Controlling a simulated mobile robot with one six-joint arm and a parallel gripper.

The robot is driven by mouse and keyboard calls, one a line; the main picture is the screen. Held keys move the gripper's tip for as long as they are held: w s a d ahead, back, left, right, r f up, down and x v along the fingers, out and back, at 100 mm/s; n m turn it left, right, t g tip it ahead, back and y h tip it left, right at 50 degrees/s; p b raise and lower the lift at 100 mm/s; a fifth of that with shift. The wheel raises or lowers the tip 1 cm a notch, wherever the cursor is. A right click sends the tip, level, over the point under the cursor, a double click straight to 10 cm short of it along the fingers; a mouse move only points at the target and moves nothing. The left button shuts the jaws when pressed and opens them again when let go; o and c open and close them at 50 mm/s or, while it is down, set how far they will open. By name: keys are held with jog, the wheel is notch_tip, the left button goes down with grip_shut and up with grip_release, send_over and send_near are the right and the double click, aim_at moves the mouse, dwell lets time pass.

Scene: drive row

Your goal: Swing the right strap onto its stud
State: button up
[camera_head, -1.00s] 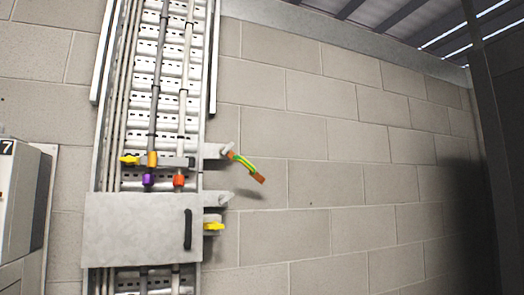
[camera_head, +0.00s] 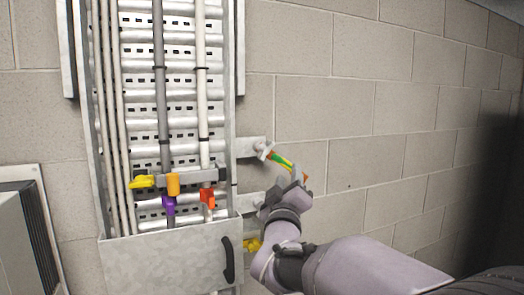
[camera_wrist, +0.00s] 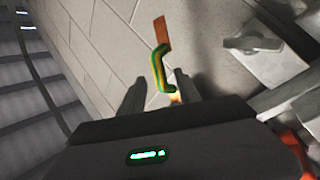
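The right strap (camera_head: 282,162) is green and yellow with copper ends. Its upper left end is at a stud on the upper grey bracket (camera_head: 248,148), and its other end points down and right. My gripper (camera_head: 288,184) is just below the strap, in front of the wall. In the wrist view the strap (camera_wrist: 158,70) shows between and beyond the two separated fingers (camera_wrist: 160,88), with clear space on either side. My gripper is open. The lower bracket (camera_head: 247,200) is partly hidden by my arm. A bracket with a stud (camera_wrist: 252,42) shows in the wrist view.
A yellow wing nut (camera_head: 252,245) is below the lower bracket, close behind my arm. The cable ladder (camera_head: 180,90) with pipes and colored clamps stands left, above a grey cover (camera_head: 165,265) with a black handle (camera_head: 228,260). The block wall (camera_head: 350,110) to the right is bare.

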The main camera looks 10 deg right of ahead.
jog(key=p+x, duration=0.2)
jog(key=x, duration=0.6)
jog(key=shift+p, duration=0.4)
jog(key=shift+c, duration=0.7)
grip_shut()
